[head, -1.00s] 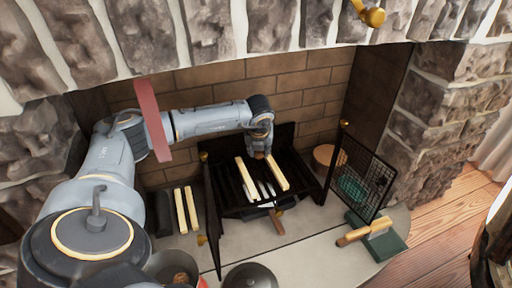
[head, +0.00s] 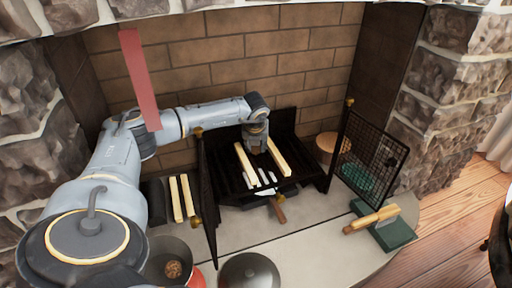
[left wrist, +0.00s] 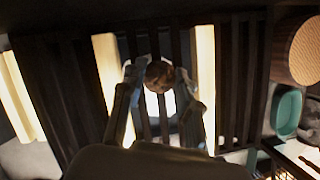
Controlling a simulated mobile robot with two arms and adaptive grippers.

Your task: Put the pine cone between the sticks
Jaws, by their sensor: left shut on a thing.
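Two pale sticks lie side by side on the dark fireplace grate (head: 286,187): a left stick (head: 245,165) and a right stick (head: 279,158). My left gripper (head: 257,150) is over the gap between their far parts. In the left wrist view, its fingers (left wrist: 160,80) are shut on a brown pine cone (left wrist: 160,72), with the left stick (left wrist: 110,75) and right stick (left wrist: 206,80) on either side. The head view hides this cone behind the gripper. Whether it touches the grate is unclear. Another pine cone (head: 173,269) sits in a pot. My right gripper is out of view.
An open mesh door (head: 372,155) stands right of the grate, and another dark door (head: 208,195) stands left. Two more sticks (head: 182,198) lie further left. A dark lid (head: 249,271) and a brush on a green block (head: 385,234) are in front.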

